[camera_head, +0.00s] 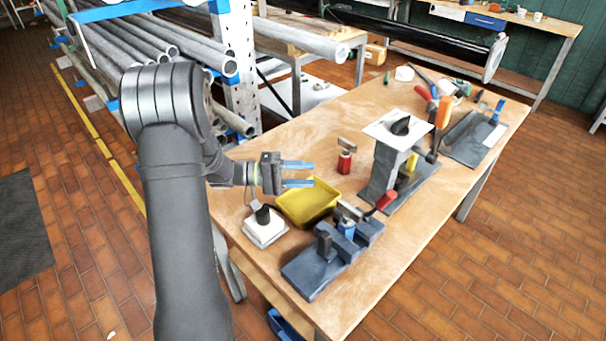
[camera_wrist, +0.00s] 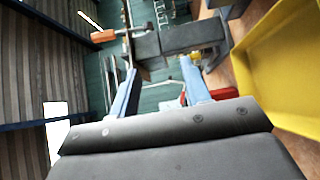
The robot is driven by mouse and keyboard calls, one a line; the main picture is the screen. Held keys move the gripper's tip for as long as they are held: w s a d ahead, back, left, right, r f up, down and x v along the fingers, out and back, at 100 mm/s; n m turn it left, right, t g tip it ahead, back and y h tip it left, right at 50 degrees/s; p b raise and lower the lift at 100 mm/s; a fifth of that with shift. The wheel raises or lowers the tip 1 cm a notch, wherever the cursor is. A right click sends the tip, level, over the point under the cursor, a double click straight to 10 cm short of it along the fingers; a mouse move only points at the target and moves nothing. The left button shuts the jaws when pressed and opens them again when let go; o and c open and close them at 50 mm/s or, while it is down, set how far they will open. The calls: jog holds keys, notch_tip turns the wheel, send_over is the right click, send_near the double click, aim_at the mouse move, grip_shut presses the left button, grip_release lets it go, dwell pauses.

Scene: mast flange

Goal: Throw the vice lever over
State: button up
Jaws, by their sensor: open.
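A blue-grey vice (camera_head: 318,266) sits at the near end of the wooden bench in the head view. A lever with a red grip (camera_head: 386,200) rises at its far right side, tilted. My gripper (camera_head: 312,174) is open and empty, its two blue fingers pointing right. It is above and beyond the yellow tray, apart from the vice and lever. In the wrist view the open fingers (camera_wrist: 160,68) have nothing between them in their grip. A red thing (camera_wrist: 222,94) shows beside the right finger there, partly hidden; I cannot tell which one it is.
The yellow tray (camera_head: 329,193) lies beside the vice, also in the wrist view (camera_wrist: 291,62). A small red bottle (camera_head: 344,162) stands ahead of my gripper. A grey stand (camera_head: 384,168) with a white top and an orange-handled tool (camera_head: 443,112) are farther right.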

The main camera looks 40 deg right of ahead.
jog(key=shift+c, duration=1.3)
jog(key=shift+s+d+r+m+y, duration=0.25)
jog(key=shift+s+r+m+y, duration=0.1)
jog(key=shift+s+m+y, duration=0.15)
jog(key=shift+s+d+r+m+y, duration=0.25)
jog(key=shift+s+r+m+y, duration=0.15)
jog(key=shift+s+y, duration=0.2)
grip_shut()
jog(key=s+d+r+m+t+y, duration=0.2)
jog(key=s+r+m+t+y, duration=0.15)
jog(key=r, duration=0.25)
jog(key=s+d+r+m+t+y, duration=0.2)
jog(key=s+r+m+t+y, duration=0.1)
jog(key=r+m+t, duration=0.2)
send_over(378, 207)
jog(key=w, duration=0.2)
notch_tip(378, 207, down, 10)
jog(key=shift+d+r, duration=0.2)
jog(key=shift+n, duration=0.25)
